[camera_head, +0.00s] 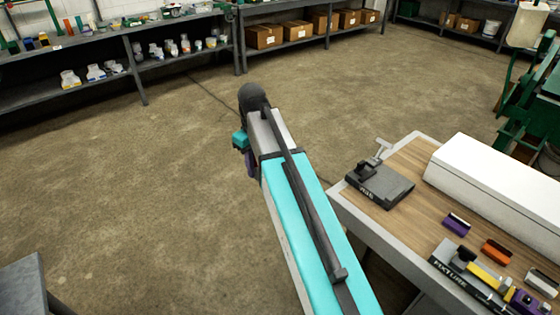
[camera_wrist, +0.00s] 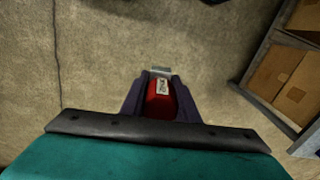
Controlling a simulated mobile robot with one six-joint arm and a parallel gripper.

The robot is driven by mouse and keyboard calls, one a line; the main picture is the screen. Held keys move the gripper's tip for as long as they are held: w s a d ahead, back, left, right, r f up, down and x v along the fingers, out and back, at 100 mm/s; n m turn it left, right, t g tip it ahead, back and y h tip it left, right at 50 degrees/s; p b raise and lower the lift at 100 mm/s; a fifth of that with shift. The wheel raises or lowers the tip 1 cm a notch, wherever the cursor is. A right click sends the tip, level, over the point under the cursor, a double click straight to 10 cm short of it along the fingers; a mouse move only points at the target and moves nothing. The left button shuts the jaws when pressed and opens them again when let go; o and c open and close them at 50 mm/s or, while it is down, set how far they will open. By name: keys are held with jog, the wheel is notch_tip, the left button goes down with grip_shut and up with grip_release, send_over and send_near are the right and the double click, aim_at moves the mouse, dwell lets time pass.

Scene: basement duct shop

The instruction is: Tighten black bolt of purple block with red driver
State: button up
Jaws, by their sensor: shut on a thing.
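My gripper (camera_wrist: 159,82) is shut on a red driver (camera_wrist: 160,101) with a pale label, between its dark purple fingers in the wrist view. In the head view my gripper (camera_head: 249,160) hangs over the open floor, left of the workbench, mostly hidden by my arm; the driver cannot be made out there. A purple block (camera_head: 457,225) with a pale strip lies on the bench. Another purple piece (camera_head: 524,302) sits by the dark fixture (camera_head: 457,283) at the lower right. I cannot make out a black bolt on either.
The wooden workbench (camera_head: 413,157) also holds a black vise (camera_head: 380,187), a long white box (camera_head: 500,175), an orange block (camera_head: 496,252) and a yellow block (camera_head: 484,275). Shelves with cardboard boxes (camera_head: 264,37) line the back. Green machinery (camera_head: 527,105) stands at right. The middle floor is clear.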

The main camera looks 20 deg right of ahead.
jog(key=a+n, duration=0.1)
jog(key=a, duration=0.1)
jog(key=shift+s+a, duration=0.1)
jog(key=shift+a, duration=0.3)
